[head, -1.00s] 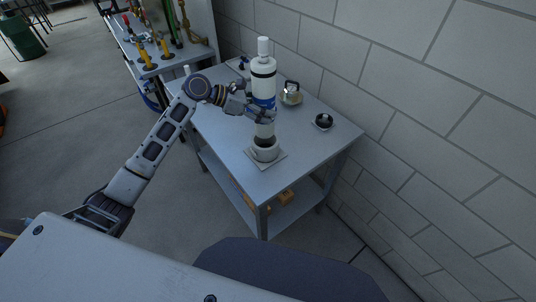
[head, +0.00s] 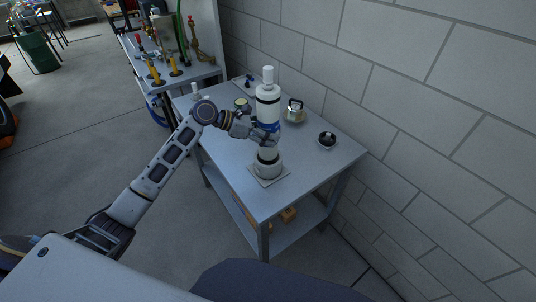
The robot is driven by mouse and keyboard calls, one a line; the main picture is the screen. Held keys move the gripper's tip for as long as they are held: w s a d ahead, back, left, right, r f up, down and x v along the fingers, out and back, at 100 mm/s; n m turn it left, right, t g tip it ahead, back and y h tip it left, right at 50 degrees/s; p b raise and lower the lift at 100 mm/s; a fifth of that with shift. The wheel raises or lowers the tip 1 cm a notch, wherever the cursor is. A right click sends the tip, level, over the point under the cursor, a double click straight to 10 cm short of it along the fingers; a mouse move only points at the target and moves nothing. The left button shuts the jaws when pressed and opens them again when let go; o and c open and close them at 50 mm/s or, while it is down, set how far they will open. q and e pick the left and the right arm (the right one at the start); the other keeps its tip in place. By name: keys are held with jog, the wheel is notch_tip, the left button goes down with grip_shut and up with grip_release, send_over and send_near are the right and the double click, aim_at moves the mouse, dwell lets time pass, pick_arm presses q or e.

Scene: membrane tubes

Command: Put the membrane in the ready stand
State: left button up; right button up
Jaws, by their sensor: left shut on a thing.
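The membrane (head: 268,103) is a white tube with dark bands, a blue band and a narrow white top. It is upright over the table. My left gripper (head: 272,135) is shut on it around its middle. The ready stand (head: 270,171) is a round white holder on a square pale base near the table's front. The membrane's lower end meets the stand's ring; I cannot tell how deep it sits. My right gripper is not in view.
The grey table (head: 313,155) has a lower shelf with small orange-brown boxes (head: 288,215). A metal kettle-like pot (head: 294,112) and a small dark round dish (head: 327,140) stand behind and right of the membrane. A block wall (head: 420,100) closes the right side.

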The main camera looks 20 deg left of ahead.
aim_at(268, 149)
pick_arm(q)
jog(key=shift+f, duration=2.1)
jog(key=shift+f, duration=1.9)
jog(key=o, duration=1.4)
jog(key=shift+f, duration=0.15)
jog(key=shift+b+v, duration=0.3)
jog(key=shift+v, duration=5.75)
